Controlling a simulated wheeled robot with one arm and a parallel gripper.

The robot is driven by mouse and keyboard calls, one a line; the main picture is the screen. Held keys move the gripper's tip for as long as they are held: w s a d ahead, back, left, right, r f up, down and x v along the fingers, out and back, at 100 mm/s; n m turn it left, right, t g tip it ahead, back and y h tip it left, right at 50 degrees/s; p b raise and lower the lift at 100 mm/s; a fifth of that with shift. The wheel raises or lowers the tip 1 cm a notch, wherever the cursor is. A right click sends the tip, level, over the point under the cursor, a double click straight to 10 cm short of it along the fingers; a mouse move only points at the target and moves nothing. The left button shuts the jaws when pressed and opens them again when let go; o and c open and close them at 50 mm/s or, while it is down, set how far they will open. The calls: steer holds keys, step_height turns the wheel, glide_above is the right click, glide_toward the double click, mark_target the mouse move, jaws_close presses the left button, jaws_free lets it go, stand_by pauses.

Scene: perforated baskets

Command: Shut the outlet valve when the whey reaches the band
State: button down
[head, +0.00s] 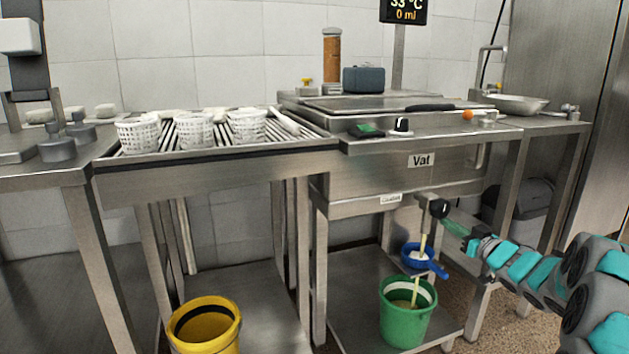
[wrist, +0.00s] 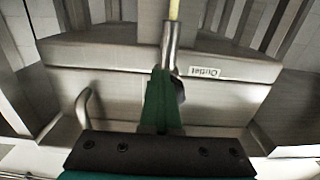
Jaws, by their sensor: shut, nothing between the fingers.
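The vat (head: 405,175) has an outlet valve (head: 440,208) with a dark round end under its front. In the wrist view, the outlet pipe (wrist: 170,42) sits beside the upside-down "Outlet" label (wrist: 204,72). Pale yellow whey (head: 423,245) runs down from the outlet, through a blue strainer (head: 418,257), into a green bucket (head: 405,325). A white band (head: 424,293) shows inside the bucket near the rim; the exact whey level is hard to make out. My gripper (head: 456,229) is shut and empty, close to the valve; its green fingers (wrist: 160,105) partly hide the valve, so contact cannot be told.
A yellow bucket (head: 205,325) stands on the lower left. White perforated baskets (head: 194,131) stand on the slatted drain table (head: 215,154). A sink (head: 518,103) is at the right. The vat stand's legs and low shelf surround the green bucket.

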steer(key=shift+s+a+p, duration=0.3)
steer(key=shift+a+p, duration=0.5)
steer(key=shift+p, duration=0.3)
steer(key=shift+s+a+r+p, duration=0.15)
steer(key=shift+a+r+p, duration=0.1)
steer(key=shift+a+p, duration=0.35)
steer(key=shift+d+f, duration=0.1)
steer(key=p+v, duration=0.1)
steer(key=v, duration=0.5)
steer(key=shift+f+p, duration=0.3)
steer(key=shift+f, duration=0.15)
stand_by(0.3)
steer(key=shift+s, duration=0.1)
